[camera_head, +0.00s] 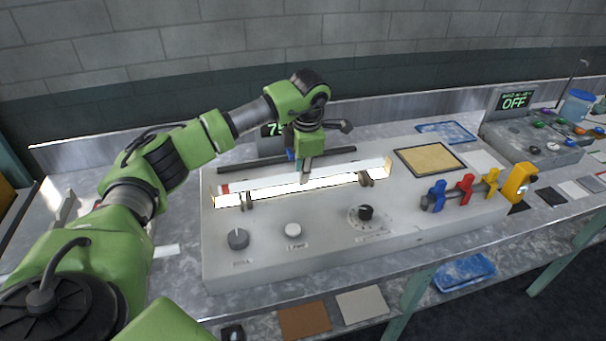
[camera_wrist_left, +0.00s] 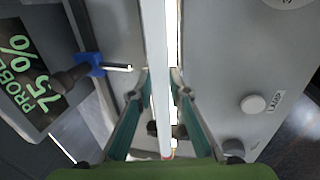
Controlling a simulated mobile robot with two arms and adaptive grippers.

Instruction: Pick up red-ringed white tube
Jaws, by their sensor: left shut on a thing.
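The white tube (camera_wrist_left: 157,60) runs lengthwise between my left gripper's fingers in the left wrist view. Its red ring (camera_wrist_left: 168,157) shows near the lower edge there. In the head view the tube (camera_head: 262,183) lies along a bright white strip on the grey console, with the red ring (camera_head: 225,189) at its left end. My left gripper (camera_head: 304,176) points down over the middle of the tube and is shut on it. The fingers hide part of the tube in the head view. Any gap between tube and strip is hard to tell. My right gripper is not in view.
The console (camera_head: 330,245) carries small brackets, knobs and a dark rod behind the strip. A display (camera_wrist_left: 28,72) reading 75.0% and a blue-collared part (camera_wrist_left: 90,65) stand close to the gripper. Blue, red and yellow valves (camera_head: 465,190) stand at right.

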